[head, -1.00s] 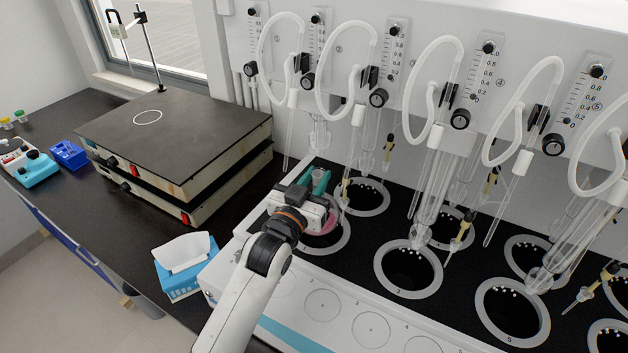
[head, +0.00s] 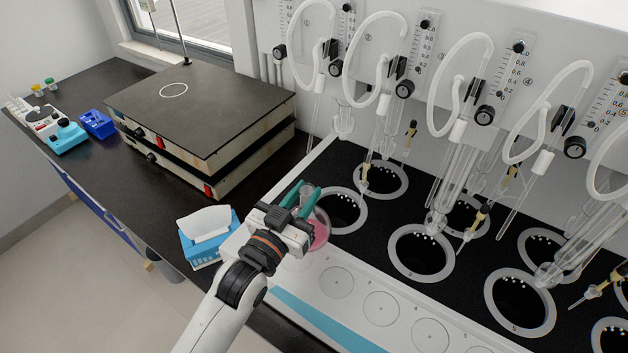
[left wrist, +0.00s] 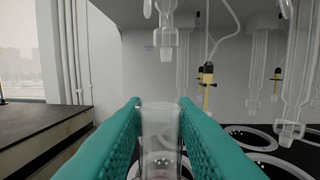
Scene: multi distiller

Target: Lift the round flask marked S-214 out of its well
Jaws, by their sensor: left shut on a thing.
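The round flask (head: 321,231) holds pink liquid. In the head view it shows just right of my left gripper (head: 307,196), in front of the front-left well (head: 349,222), which looks open and dark. The green fingers are shut on the flask's clear neck. The left wrist view shows the neck (left wrist: 159,125) upright between both fingers (left wrist: 160,108). The flask's lower body is mostly hidden by my gripper, and I cannot read its mark. My right gripper is not in view.
Glass tubes (head: 456,190) hang from the distiller over the other wells. A tissue box (head: 207,238) stands left of the machine. Stacked hot plates (head: 200,125) stand behind it.

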